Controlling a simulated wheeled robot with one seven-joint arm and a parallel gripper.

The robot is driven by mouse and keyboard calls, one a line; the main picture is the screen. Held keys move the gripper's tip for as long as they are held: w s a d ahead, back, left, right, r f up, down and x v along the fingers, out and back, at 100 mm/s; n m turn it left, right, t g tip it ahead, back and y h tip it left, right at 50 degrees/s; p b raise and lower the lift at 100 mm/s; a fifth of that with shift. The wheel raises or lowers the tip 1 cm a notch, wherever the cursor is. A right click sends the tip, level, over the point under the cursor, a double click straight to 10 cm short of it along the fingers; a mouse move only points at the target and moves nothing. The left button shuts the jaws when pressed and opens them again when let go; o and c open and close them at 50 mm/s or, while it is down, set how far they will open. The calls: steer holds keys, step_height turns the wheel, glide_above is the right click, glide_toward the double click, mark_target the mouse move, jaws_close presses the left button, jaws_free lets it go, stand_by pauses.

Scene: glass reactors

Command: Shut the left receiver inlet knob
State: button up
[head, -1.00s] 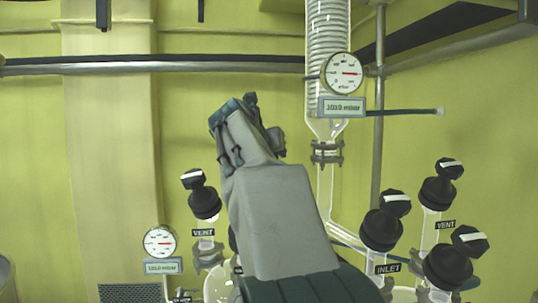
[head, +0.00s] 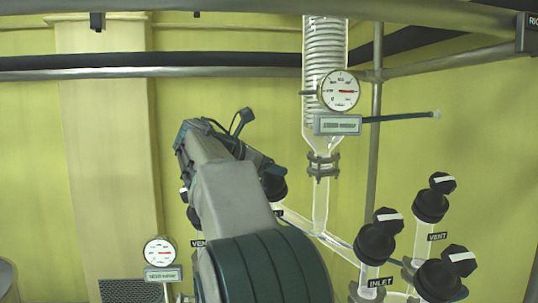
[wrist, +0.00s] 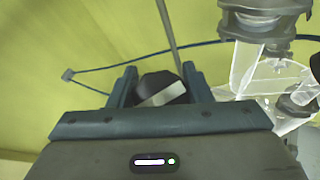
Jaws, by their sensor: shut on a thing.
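In the wrist view, my gripper (wrist: 160,86) has its two fingers closed on both sides of a black knob, which I take for the left receiver inlet knob (wrist: 155,83). The knob's white bar lies at a slant, rising to the right. No label for it is readable in this view. In the head view, my arm covers much of the left receiver. A black knob (head: 275,186) shows partly beside the arm's right edge, with a label just below it that is mostly hidden. My fingertips are hidden there.
Right of my arm stand the right-hand inlet knob (head: 377,238), a vent knob (head: 432,199) and another black knob (head: 445,273). A glass column (head: 326,65) with a gauge (head: 339,90) stands above. A lower gauge (head: 160,251) is at left. Pipes cross the top.

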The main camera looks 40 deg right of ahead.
steer(key=m+g+p, duration=0.2)
steer(key=m, duration=0.1)
steer(key=shift+s+r+y+p, duration=0.1)
steer(key=shift+r+y+p, duration=0.1)
steer(key=shift+y+p, duration=0.15)
steer(key=m+g+p, duration=0.1)
steer(key=m+y+p, duration=0.1)
steer(key=m, duration=0.1)
steer(key=shift+s+a+f+g, duration=0.1)
steer(key=shift+s+f+g, duration=0.05)
steer(key=shift+g, duration=0.25)
steer(key=m, duration=0.1)
steer(key=m+g+y, duration=0.1)
steer(key=m, duration=0.1)
steer(key=m+g+y, duration=0.1)
steer(key=m, duration=0.1)
steer(key=shift+s+a+f+y, duration=0.15)
steer(key=shift+s+f+y, duration=0.05)
steer(key=shift+f+y, duration=0.1)
steer(key=shift+s+a+f+m+g+y, duration=0.15)
steer(key=shift+m+y, duration=0.45)
steer(key=shift+m, duration=0.4)
steer(key=shift+w+a+r+m+g+y, duration=0.15)
steer(key=shift+m+y, duration=0.4)
steer(key=shift+m, duration=0.45)
steer(key=shift+s+d+f, duration=0.1)
steer(key=shift+f, duration=0.05)
steer(key=o, duration=1)
